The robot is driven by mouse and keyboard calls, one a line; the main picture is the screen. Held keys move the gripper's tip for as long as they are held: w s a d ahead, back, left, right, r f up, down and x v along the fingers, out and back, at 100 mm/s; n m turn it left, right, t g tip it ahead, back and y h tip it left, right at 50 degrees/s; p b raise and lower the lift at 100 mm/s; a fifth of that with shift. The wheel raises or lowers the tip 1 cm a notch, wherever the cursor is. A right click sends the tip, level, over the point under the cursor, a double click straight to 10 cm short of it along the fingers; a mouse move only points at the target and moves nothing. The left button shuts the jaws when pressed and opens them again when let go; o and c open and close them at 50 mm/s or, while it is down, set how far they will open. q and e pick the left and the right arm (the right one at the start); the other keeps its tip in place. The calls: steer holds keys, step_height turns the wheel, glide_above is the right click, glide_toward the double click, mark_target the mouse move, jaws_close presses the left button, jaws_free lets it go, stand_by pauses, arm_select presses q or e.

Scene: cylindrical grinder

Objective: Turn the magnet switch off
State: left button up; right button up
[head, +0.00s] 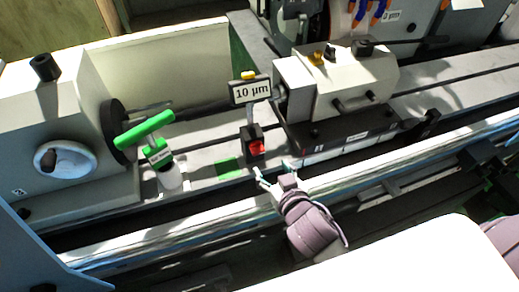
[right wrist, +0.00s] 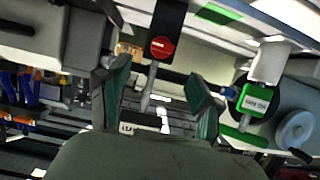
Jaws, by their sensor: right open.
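The magnet switch (head: 253,140) looks like a small black block with a red round face, on the machine bed below the "10 µm" sign (head: 251,92). In the right wrist view the switch (right wrist: 162,45) shows at the top centre, with its red face toward the camera. My right gripper (head: 275,171) is open and empty, just in front of and slightly right of the switch in the head view, apart from it. In the right wrist view its two fingers (right wrist: 161,88) stand wide apart, with the red face between and beyond them. My left gripper is not in view.
A green T-handled tool (head: 146,131) stands on a white base left of the switch, beside a green patch (head: 228,168) on the bed. A cream tailstock-like block (head: 345,85) stands to the right. A long rail (head: 150,232) runs along the front of the bed.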

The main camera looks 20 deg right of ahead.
mark_target(259, 152)
steer(key=x, duration=0.2)
steer(key=p+x, duration=0.1)
steer(key=x, duration=0.5)
steer(key=shift+w+a+p, duration=0.1)
steer(key=shift+a+p, duration=0.2)
steer(key=shift+p, duration=0.1)
steer(key=shift+w+d+f, duration=0.1)
steer(key=shift+w+f, duration=0.05)
steer(key=shift+w, duration=0.15)
steer(key=c, duration=1.1)
steer(key=shift+c, duration=0.2)
